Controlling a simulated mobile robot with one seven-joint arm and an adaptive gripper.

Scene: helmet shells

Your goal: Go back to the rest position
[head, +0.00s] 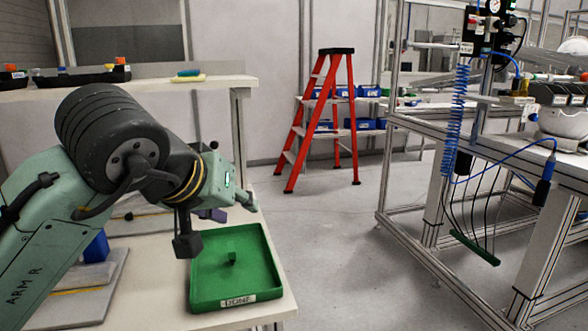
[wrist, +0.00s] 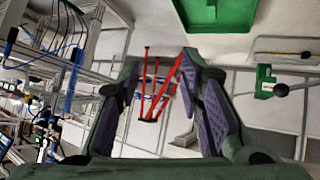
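My gripper (head: 230,208) is above the table at the left, near the back edge of the green tray. In the wrist view my gripper (wrist: 163,75) has its two fingers spread wide, with purple pads and nothing between them. The green tray (head: 272,270), with a label that seems to read DONE, lies on the table (head: 284,311). A small dark green piece (head: 232,258) lies in the tray, apart from my gripper. Part of the tray (wrist: 215,15) also shows at the top of the wrist view.
A red stepladder (head: 352,120) stands at the back on open floor. A metal frame workbench (head: 440,122) with a blue coiled hose (head: 461,105) and a white shell (head: 565,122) is at the right. Grey boards (head: 85,290) lie on the table left of the tray.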

